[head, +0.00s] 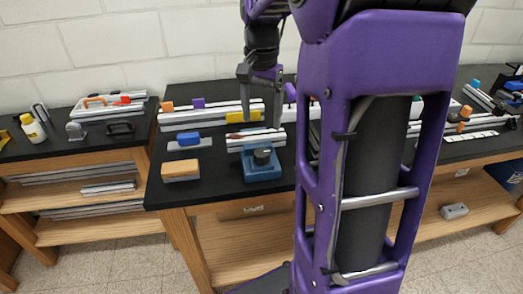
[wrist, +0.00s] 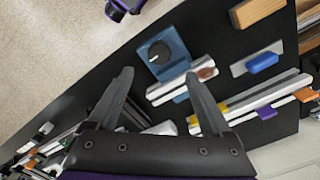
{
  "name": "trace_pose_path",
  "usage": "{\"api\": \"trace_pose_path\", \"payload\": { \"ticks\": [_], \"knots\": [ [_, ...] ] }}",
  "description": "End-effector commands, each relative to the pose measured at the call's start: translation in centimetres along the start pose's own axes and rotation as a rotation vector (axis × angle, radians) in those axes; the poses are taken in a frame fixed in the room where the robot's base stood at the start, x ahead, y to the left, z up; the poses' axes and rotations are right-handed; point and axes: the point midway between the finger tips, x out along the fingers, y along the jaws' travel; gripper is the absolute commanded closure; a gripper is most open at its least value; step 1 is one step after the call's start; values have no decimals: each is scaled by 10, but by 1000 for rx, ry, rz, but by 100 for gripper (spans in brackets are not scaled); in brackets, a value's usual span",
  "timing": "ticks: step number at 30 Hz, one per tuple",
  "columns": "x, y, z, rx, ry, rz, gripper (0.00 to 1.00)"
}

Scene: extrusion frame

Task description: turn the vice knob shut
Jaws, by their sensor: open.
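The vice (head: 262,170) is a blue block on the front part of the black table, with a dark round knob (head: 262,154) on top. In the wrist view the blue vice (wrist: 165,67) lies beyond my fingertips, and its black knob (wrist: 160,51) carries a white mark. My gripper (head: 260,97) is above and behind the vice in the head view, apart from it.
A wooden block (head: 181,170) and a blue piece on a grey plate (head: 188,140) are left of the vice. Extrusions with orange, purple and yellow pieces (head: 208,117) line the back. My purple column hides the table's middle. The front edge is close to the vice.

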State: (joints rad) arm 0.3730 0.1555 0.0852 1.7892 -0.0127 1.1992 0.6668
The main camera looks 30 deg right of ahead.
Motion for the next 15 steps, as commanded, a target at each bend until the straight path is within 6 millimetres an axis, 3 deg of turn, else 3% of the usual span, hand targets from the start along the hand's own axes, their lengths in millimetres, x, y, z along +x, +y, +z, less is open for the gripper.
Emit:
{"api": "trace_pose_path", "payload": {
  "ticks": [6,15],
  "knots": [
    [51,1,0,0,-2,2,16],
    [96,0,0,0,1,1,16]
  ]
}}
